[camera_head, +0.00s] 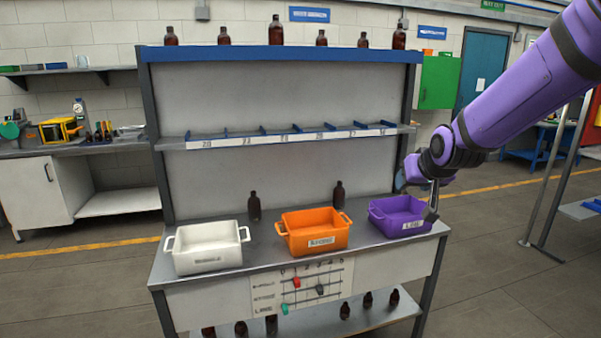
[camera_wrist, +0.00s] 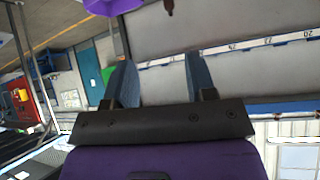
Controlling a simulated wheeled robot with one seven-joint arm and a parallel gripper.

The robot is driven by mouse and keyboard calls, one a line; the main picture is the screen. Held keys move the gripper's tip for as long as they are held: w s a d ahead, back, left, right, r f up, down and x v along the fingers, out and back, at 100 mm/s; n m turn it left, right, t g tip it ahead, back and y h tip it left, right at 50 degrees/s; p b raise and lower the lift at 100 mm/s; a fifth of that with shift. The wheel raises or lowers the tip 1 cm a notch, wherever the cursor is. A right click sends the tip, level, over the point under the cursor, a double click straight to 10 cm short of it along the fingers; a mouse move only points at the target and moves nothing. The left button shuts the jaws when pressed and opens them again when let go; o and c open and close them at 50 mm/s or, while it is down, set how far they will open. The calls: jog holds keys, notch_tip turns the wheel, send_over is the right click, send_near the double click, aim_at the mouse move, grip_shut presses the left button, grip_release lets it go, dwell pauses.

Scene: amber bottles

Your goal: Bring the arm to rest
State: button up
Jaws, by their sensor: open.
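My purple arm (camera_head: 515,90) reaches in from the upper right in the head view. My gripper (camera_head: 416,195) is at its end, by the right end of the workbench, close to the purple bin (camera_head: 393,222). I cannot tell from the head view whether it touches the bin. In the wrist view my gripper (camera_wrist: 160,70) shows two blue fingers spread wide apart, with nothing between them. The purple bin (camera_wrist: 108,6) is at the top edge there, beyond the fingertips. A dark bottle (camera_wrist: 168,6) is partly cut off at the same edge.
A white bin (camera_head: 207,262) and an orange bin (camera_head: 314,250) stand on the workbench (camera_head: 262,247). Two amber bottles (camera_head: 254,206) stand behind them. Several more stand on the top shelf (camera_head: 280,54) and the lower shelf. Open floor (camera_head: 500,240) lies right of the bench.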

jog(key=s+d+r+g, duration=0.2)
jog(key=s+r, duration=0.1)
jog(key=s, duration=1.4)
jog(key=s+d+r+g, duration=0.2)
jog(key=s+r, duration=0.1)
jog(key=s, duration=1.3)
jog(key=shift+s+d+r+h, duration=0.15)
jog(key=shift+s+d+h, duration=0.05)
jog(key=shift+s+h, duration=0.2)
